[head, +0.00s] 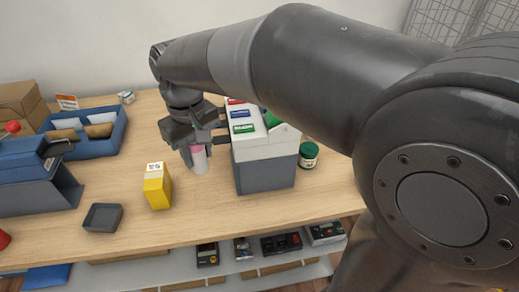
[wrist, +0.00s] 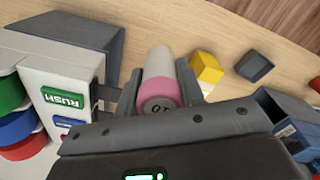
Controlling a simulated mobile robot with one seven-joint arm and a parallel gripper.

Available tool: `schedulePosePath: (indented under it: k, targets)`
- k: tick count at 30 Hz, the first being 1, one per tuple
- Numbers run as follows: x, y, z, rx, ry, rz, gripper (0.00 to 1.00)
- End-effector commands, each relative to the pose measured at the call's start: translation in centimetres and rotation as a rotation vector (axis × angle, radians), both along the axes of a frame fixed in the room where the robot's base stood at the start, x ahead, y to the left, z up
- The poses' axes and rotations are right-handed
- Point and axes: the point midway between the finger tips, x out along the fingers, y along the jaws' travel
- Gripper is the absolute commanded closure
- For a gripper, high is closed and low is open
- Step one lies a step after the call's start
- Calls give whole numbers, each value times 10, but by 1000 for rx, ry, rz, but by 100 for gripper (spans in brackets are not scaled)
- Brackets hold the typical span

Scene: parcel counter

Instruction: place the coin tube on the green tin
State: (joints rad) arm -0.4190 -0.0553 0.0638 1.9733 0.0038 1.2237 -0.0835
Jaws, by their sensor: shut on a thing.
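The coin tube is a pink and white cylinder; it shows in the head view (head: 199,160) and in the wrist view (wrist: 159,68). My gripper (head: 196,149) is shut on it, with a finger on either side in the wrist view (wrist: 160,90). The tube is roughly upright, its pink end toward my wrist. I cannot tell whether its lower end touches the counter. The green tin (head: 308,157) stands on the counter to the right of the label dispenser, partly hidden by it. My gripper is left of the dispenser, apart from the tin.
The grey and white label dispenser (head: 266,165) stands between my gripper and the tin. A yellow box (head: 157,187) and a small dark tray (head: 102,217) are at the front left. A blue tray of envelopes (head: 95,148) is farther back. The wooden counter (head: 205,215) is clear in front.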

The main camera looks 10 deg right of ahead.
Motion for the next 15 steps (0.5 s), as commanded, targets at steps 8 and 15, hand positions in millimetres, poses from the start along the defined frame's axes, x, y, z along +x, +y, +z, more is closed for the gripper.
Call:
schedulePosePath:
  k: [8, 15]
  targets:
    - [1, 0, 51, 3, -6, -1, 95]
    - [1, 0, 108, 2, -3, 0, 95]
